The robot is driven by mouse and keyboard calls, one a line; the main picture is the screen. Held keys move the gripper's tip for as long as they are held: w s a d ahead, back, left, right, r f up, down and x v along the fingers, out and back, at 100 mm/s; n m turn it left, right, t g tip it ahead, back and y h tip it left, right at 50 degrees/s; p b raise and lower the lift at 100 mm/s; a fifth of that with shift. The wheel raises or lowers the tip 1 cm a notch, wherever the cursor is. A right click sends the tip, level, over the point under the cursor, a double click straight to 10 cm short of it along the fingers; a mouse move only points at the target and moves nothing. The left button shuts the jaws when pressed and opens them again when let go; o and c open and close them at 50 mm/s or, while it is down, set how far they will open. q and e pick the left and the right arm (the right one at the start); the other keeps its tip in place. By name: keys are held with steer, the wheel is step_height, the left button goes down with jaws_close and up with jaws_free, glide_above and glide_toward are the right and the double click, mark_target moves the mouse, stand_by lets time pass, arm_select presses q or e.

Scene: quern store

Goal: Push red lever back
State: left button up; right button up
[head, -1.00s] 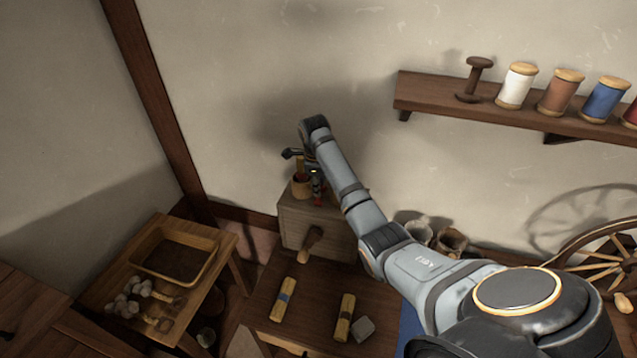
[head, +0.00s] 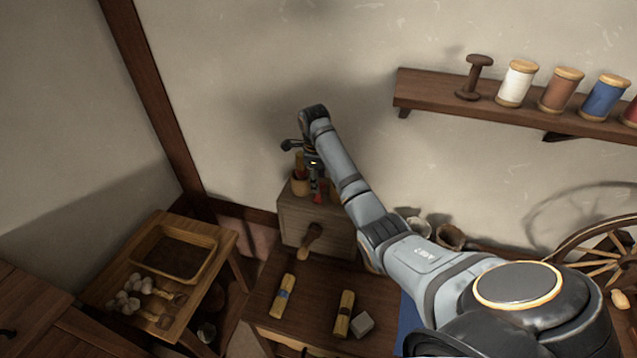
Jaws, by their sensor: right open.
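A small red lever (head: 319,196) stands on top of the wooden box (head: 302,225), in the middle of the head view. My right gripper (head: 316,185) hangs over the box top, pointing down. Its fingertips are right at the lever and small in the picture; I cannot tell whether they touch it. The jaws are open and hold nothing that I can see. My right forearm and wrist hide part of the box top to the right of the lever. My left gripper is not in view.
Two banded bundles (head: 284,297) and a grey block (head: 361,323) lie on the table in front. A shelf (head: 430,97) with spools is at upper right.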

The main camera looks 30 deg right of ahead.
steer(key=r, duration=0.5)
steer(key=shift+s+a+r, duration=0.25)
